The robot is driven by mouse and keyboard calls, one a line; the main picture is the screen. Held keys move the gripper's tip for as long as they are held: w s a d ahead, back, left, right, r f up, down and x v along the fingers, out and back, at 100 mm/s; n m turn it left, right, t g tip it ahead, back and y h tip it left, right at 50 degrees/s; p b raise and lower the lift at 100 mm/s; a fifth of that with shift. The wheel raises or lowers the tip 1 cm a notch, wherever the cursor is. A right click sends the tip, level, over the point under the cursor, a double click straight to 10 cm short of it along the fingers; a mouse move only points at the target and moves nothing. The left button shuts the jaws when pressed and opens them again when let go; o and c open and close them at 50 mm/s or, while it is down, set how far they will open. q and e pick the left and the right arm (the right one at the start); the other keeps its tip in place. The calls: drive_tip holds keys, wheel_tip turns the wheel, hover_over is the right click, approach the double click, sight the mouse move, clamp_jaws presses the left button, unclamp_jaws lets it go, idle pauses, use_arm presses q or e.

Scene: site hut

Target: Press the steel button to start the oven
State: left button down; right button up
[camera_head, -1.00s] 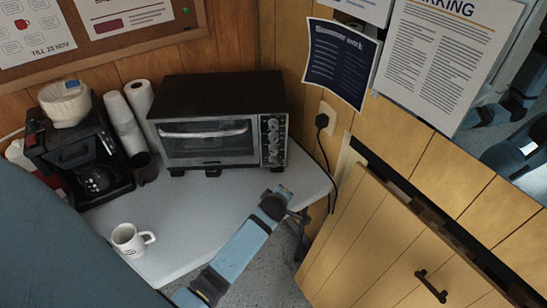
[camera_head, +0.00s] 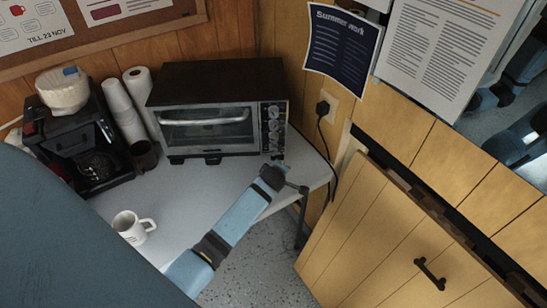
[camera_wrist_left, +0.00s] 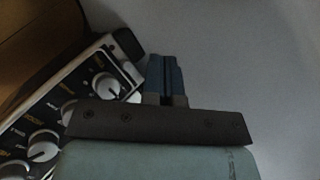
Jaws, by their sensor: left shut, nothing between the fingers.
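The black toaster oven (camera_head: 215,80) stands at the back of the white table, its glass door and handle facing me. Its control panel (camera_head: 274,128) is at the right of its front, with a column of knobs; the panel also shows in the left wrist view (camera_wrist_left: 60,125). I cannot make out the steel button clearly in either view. My left gripper (camera_head: 279,163) is just in front of the panel's lower end. In the left wrist view its fingers (camera_wrist_left: 165,72) are shut and empty, close beside the lowest visible knob (camera_wrist_left: 107,86). My right gripper is not in view.
A white mug (camera_head: 128,226) stands on the white table (camera_head: 185,205) left of my forearm. A coffee maker (camera_head: 85,140), stacked cups (camera_head: 122,112) and a paper roll (camera_head: 141,95) stand left of the oven. A black cable (camera_head: 325,145) hangs from the wall socket at right.

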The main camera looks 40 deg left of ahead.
sight(273, 154)
use_arm(q)
drive_tip(key=shift+w+a+b, duration=0.35)
drive_tip(key=shift+w+a, duration=0.95)
drive_tip(key=shift+w, duration=0.3)
idle(0.9)
drive_tip(key=shift+w+a, duration=0.3)
drive_tip(key=shift+w, duration=0.05)
drive_tip(key=shift+w+a, duration=0.25)
drive_tip(key=shift+w, duration=0.05)
idle(0.7)
drive_tip(key=shift+s+d, duration=0.1)
drive_tip(key=shift+s+d+p, duration=0.4)
drive_tip(key=shift+s+d, duration=0.05)
drive_tip(key=shift+s, duration=0.15)
